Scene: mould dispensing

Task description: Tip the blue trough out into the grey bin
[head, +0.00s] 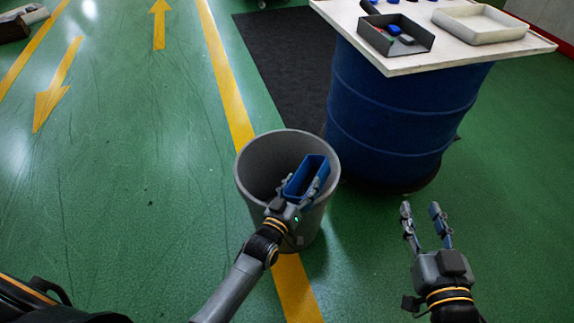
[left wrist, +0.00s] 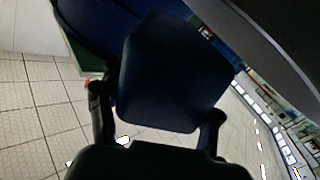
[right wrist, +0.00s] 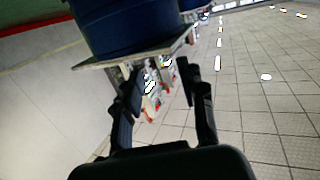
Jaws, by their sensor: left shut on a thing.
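The blue trough (head: 306,178) is held by my left gripper (head: 303,192) above the mouth of the grey bin (head: 254,160). The trough is tilted, and its hollow inside shows in the head view; I cannot see any contents in it. In the left wrist view the trough (left wrist: 170,75) fills the space between the two fingers. The grey bin stands on the floor, its inside partly hidden by the trough and my arm. My right gripper (head: 425,222) is open and empty, to the right of the bin; its spread fingers also show in the right wrist view (right wrist: 160,92).
A blue drum (head: 395,115) carries a white tabletop (head: 455,52) behind the bin. On it are a dark tray (head: 378,45) with small blocks and a pale tray (head: 480,25). A dark mat (head: 275,60) lies beside the drum.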

